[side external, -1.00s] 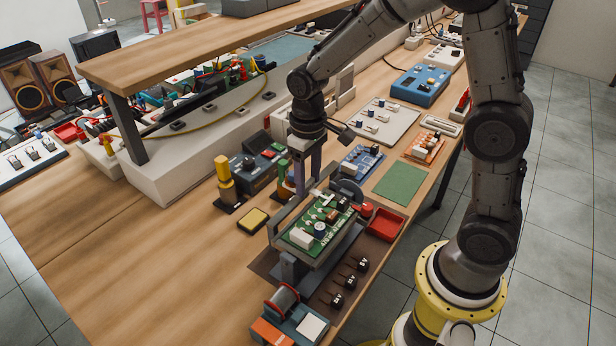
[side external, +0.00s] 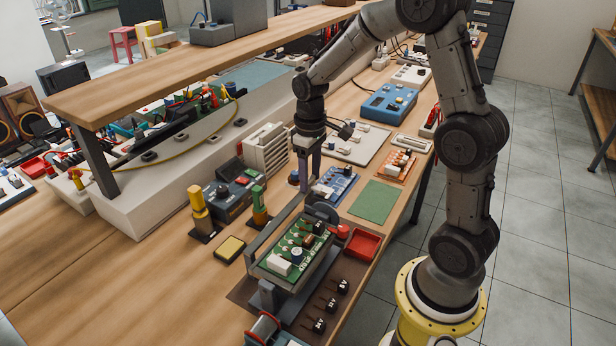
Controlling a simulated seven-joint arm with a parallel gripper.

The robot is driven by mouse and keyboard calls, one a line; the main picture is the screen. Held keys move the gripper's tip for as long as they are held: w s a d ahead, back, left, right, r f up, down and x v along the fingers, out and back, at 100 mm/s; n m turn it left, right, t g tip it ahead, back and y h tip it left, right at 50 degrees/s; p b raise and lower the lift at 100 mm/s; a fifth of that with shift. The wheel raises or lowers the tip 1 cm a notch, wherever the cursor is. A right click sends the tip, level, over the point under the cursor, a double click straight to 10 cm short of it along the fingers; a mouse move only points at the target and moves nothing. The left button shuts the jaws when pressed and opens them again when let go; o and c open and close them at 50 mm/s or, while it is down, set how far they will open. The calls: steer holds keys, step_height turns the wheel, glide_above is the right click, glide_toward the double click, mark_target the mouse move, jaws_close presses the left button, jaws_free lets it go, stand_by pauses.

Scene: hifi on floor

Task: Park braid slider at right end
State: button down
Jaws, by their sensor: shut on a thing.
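My gripper (side external: 304,188) points down behind the green circuit board, close to the dark round disc (side external: 322,211) and the blue board (side external: 334,184). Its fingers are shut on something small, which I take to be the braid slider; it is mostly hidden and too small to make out. A small bluish piece shows at the left of the fingers, and I cannot tell whether it is the held part. The green circuit board (side external: 296,249) sits tilted in a grey holder on a brown mat (side external: 318,296). I cannot make out a rail or its right end.
A green post (side external: 258,203) and a yellow post (side external: 198,208) stand left of my gripper. A red tray (side external: 363,245), a green mat (side external: 375,201) and an orange board (side external: 398,166) lie to the right. The wooden shelf (side external: 220,55) overhangs the back. Bare tabletop lies at front left.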

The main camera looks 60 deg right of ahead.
mark_target(310, 179)
steer(key=c, duration=0.5)
jaws_free()
steer(key=shift+w+d+r, duration=0.1)
steer(key=shift+d, duration=0.2)
steer(key=shift+o, duration=1.3)
steer(key=shift+a, duration=0.1)
step_height(310, 179, up, 14)
